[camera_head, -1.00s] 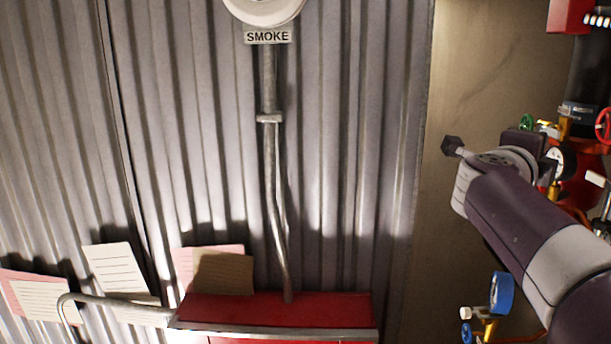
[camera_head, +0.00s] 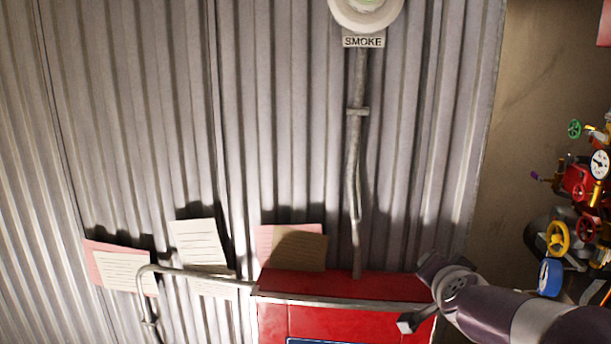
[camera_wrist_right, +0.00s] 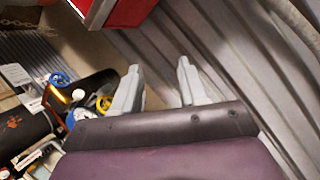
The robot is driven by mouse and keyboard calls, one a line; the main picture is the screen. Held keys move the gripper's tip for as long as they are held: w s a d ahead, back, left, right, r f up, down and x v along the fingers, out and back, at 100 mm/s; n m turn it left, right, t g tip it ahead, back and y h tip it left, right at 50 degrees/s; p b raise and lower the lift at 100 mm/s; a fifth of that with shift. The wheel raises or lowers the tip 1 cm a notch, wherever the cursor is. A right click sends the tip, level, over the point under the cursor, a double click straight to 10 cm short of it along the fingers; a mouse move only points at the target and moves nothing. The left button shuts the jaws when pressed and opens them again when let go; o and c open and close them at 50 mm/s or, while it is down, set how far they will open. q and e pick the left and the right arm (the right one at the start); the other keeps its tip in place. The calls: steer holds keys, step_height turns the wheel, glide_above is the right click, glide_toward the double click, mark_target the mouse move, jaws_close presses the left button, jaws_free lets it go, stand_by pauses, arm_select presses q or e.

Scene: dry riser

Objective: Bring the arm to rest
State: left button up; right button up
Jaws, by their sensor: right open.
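My right arm comes in from the lower right in the head view, purple and grey. Its right gripper (camera_head: 408,322) is at the end, in front of the red cabinet (camera_head: 345,285). In the right wrist view the gripper (camera_wrist_right: 160,84) shows two pale fingers spread apart with nothing between them. I cannot tell from these views whether the gripper touches the cabinet. My left gripper is not in view.
A corrugated metal wall (camera_head: 300,130) fills the back, with a smoke detector (camera_head: 366,12) on a conduit. Paper sheets (camera_head: 200,245) and a bent metal pipe (camera_head: 205,274) are at lower left. Pipework with valve wheels (camera_head: 557,238) and gauges (camera_head: 599,164) stands at right.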

steer(key=s+a+f+n+g+y, duration=0.3)
steer(key=s+f+n+g, duration=0.65)
steer(key=s+f, duration=1)
arm_select(q)
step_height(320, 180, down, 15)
steer(key=b, duration=1.5)
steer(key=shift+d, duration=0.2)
arm_select(e)
step_height(320, 180, down, 19)
steer(key=s+a+g, duration=0.2)
steer(key=shift+s+h, duration=0.4)
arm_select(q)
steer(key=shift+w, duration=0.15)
arm_select(e)
steer(key=shift+w, duration=0.1)
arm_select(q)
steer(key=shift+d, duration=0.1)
arm_select(e)
steer(key=shift+d+r, duration=0.1)
